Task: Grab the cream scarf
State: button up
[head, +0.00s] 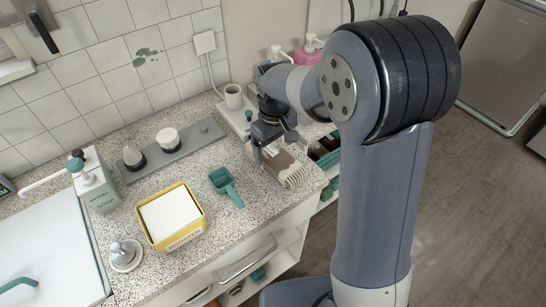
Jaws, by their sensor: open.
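A folded piece of cloth in cream and brown with a fringed front edge (291,178), which looks like the cream scarf, lies on the speckled counter near its front right edge. My gripper (273,151) points down over the back part of the cloth, with its jaws open. The gripper hides some of the cloth's far side. I cannot tell from this view whether the fingertips touch the cloth or stay just above it.
A teal scoop (226,186) and a yellow booster box (171,217) stand left of the cloth.

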aim_at(273, 152)
notch_tip(273, 152, down, 4)
jog(key=shift+a+f+p, duration=0.15)
jog(key=shift+f+p, duration=0.05)
jog(key=shift+p, duration=0.15)
jog(key=c, duration=1.1)
